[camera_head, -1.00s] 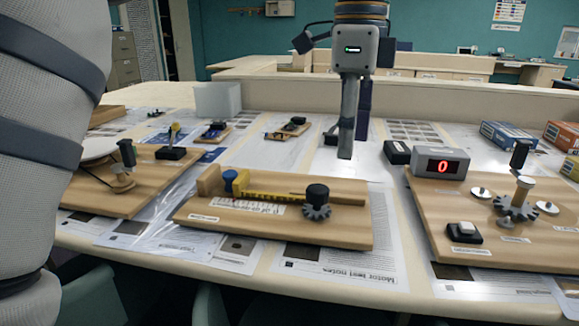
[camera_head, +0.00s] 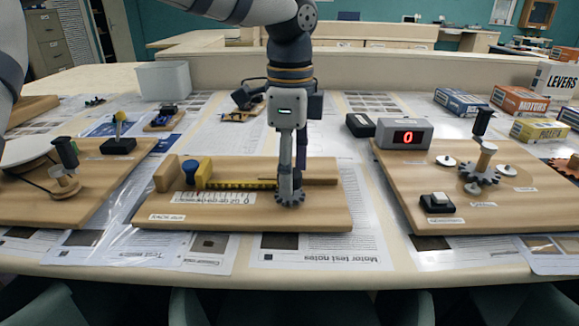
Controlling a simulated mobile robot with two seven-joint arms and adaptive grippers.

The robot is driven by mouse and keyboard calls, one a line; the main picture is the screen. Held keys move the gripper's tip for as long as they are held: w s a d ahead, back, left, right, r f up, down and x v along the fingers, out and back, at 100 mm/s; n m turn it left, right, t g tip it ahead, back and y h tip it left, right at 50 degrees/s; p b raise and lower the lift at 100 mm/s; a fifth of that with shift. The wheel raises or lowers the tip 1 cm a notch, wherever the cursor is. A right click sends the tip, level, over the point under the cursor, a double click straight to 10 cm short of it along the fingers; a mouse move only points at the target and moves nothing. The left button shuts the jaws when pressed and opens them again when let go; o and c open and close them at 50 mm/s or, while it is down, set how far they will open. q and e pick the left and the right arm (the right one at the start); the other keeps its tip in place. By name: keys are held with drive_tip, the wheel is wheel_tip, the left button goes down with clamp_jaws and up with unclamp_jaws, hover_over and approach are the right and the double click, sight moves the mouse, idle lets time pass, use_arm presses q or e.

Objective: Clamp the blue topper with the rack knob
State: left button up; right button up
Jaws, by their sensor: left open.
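The blue topper (camera_head: 190,171) stands upright near the left end of the rack board (camera_head: 240,218). It is between a wooden end block (camera_head: 167,173) and the upright yellow end of the rack (camera_head: 235,184); I cannot tell whether they touch it. The rack runs right toward a dark gear (camera_head: 280,199). The knob above this gear is mostly hidden by my left gripper (camera_head: 290,199). That gripper points down over the knob, its fingers low and close to the gear. It is open; contact with the knob cannot be made out. My right gripper is not in view.
A board with a counter reading 0 (camera_head: 405,135), a crank and gears stands at right. Another board with a white disc (camera_head: 32,150) is at left. A white bin (camera_head: 163,81) and several boxes stand farther back. Papers lie between the boards.

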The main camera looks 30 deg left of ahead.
use_arm(q)
drive_tip(key=shift+f, duration=0.1)
drive_tip(key=c, duration=1.2)
drive_tip(key=shift+o, duration=0.2)
drive_tip(key=shift+n+p, duration=0.4)
drive_tip(key=shift+n, duration=0.8)
drive_tip(key=n, duration=0.2)
drive_tip(key=shift+n, duration=2.3)
